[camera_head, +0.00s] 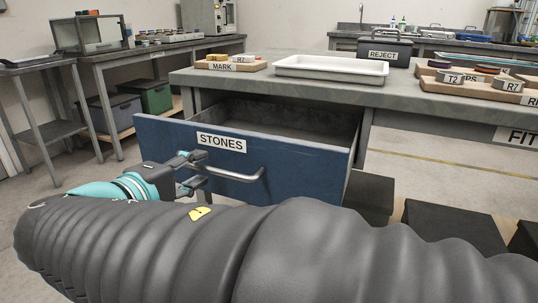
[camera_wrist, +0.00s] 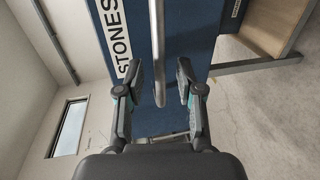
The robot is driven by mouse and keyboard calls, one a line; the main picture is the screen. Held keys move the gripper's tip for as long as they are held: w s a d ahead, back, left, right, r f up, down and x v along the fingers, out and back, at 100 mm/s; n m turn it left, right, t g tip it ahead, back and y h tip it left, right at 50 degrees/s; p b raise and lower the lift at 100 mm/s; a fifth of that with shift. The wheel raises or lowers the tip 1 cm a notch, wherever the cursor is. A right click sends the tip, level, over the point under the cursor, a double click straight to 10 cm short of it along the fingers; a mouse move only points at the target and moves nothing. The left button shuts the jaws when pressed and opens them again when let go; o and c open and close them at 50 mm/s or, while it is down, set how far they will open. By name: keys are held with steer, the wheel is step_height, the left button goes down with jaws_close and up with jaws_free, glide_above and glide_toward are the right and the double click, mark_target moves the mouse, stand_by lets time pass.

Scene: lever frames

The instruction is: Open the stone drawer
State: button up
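The stone drawer (camera_head: 305,160) has a blue front with a "STONES" label (camera_head: 221,143). It stands pulled out from under the bench, and its grey inside shows and looks empty in the visible part. Its metal bar handle (camera_head: 236,175) runs across the front. My gripper (camera_head: 191,171) is at the left end of the handle, with its fingers apart. In the wrist view the handle (camera_wrist: 158,50) lies between the two spread fingers (camera_wrist: 160,75), with gaps on both sides. The blue front (camera_wrist: 190,30) is behind it. My arm hides the lower front area in the head view.
The bench top (camera_head: 430,98) carries a white tray (camera_head: 330,69), a "MARK" board (camera_head: 230,67), a dark "REJECT" box (camera_head: 384,49) and a board with labelled pieces (camera_head: 490,84). Dark blocks (camera_head: 455,225) are at the lower right. Open floor (camera_head: 60,190) lies to the left.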

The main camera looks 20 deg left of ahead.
steer(key=d+v, duration=0.1)
steer(key=v, duration=0.9)
steer(key=shift+a, duration=0.5)
steer(key=shift+s+r, duration=0.1)
